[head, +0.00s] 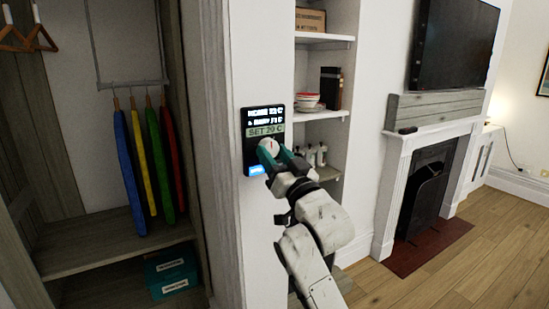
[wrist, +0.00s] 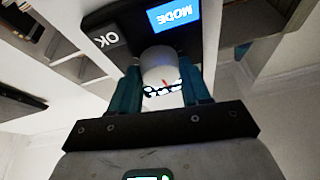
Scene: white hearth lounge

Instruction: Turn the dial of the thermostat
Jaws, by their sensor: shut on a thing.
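The thermostat (head: 250,118) is a black panel on the narrow white wall. Its screen (head: 265,121) reads a lit "SET 20 C" line under two other lines. A blue lit key (head: 256,170) is at its lower edge; in the wrist view this key (wrist: 173,15) reads "MODE", beside an "OK" mark. My gripper (wrist: 160,85) is shut on the dial, with a teal finger on each side.
An open closet with coloured garments (head: 138,165) is left of the wall. Shelves (head: 322,116) with bowls, books and bottles are just right of it. A white fireplace (head: 425,185) stands further right, with open wooden floor (head: 500,250) before it.

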